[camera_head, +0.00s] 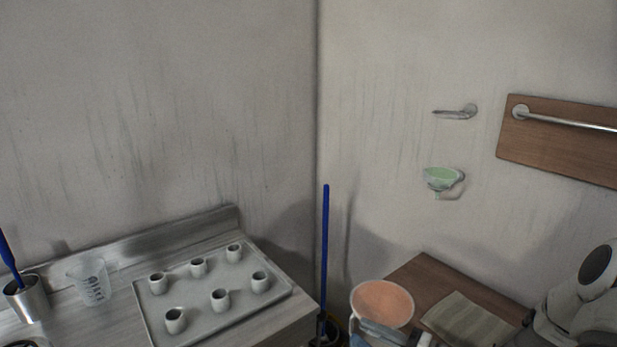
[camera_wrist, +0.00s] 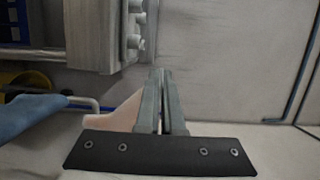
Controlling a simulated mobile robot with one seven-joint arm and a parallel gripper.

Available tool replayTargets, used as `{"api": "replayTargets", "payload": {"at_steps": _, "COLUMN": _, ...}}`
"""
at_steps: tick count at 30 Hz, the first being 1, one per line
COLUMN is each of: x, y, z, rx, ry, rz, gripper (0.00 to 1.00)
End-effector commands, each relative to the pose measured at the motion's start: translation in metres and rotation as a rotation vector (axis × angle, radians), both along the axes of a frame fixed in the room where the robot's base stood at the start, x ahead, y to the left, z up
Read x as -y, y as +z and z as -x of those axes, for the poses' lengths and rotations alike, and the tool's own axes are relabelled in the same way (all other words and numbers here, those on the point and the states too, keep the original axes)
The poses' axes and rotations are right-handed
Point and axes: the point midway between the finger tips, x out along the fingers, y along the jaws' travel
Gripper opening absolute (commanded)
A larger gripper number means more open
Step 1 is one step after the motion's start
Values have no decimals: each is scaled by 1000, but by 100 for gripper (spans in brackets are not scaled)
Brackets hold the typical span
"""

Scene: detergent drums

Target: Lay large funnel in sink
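The large funnel (camera_head: 382,301), orange inside with a pale rim, is at the lower middle of the head view, mouth facing up. In the wrist view, part of its peach wall (camera_wrist: 126,114) shows left of and behind the fingers. My gripper (camera_wrist: 161,75) has its fingers nearly together, with the funnel wall apparently pinched between them; the exact contact is hidden. In the head view my gripper (camera_head: 382,331) is at the funnel's near rim, and my arm comes in from the right. I cannot make out the sink.
A grey tray (camera_head: 205,325) with several small cups is on the counter at left, beside a clear measuring beaker (camera_head: 91,282) and a metal cup (camera_head: 27,301). A small green funnel (camera_head: 441,178) hangs on the wall. A folded cloth (camera_head: 466,324) is on a brown surface (camera_head: 425,272).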

Motion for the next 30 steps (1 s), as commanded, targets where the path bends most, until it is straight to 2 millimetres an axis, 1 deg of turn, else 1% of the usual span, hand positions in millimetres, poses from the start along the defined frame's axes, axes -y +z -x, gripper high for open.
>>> {"api": "replayTargets", "payload": {"at_steps": 5, "x": -4, "y": 5, "z": -2, "rx": -1, "ry": -60, "rz": -1, "gripper": 0}}
{"api": "replayTargets", "payload": {"at_steps": 10, "x": -7, "y": 9, "z": -4, "rx": -3, "ry": -198, "rz": -2, "gripper": 0}}
{"api": "replayTargets", "payload": {"at_steps": 18, "x": -2, "y": 4, "z": -2, "rx": -3, "ry": -398, "rz": -2, "gripper": 0}}
{"api": "replayTargets", "payload": {"at_steps": 24, "x": 0, "y": 1, "z": 0, "rx": 2, "ry": -450, "rz": 2, "gripper": 0}}
{"api": "replayTargets", "payload": {"at_steps": 30, "x": 1, "y": 1, "z": 0, "rx": 3, "ry": -450, "rz": 1, "gripper": 0}}
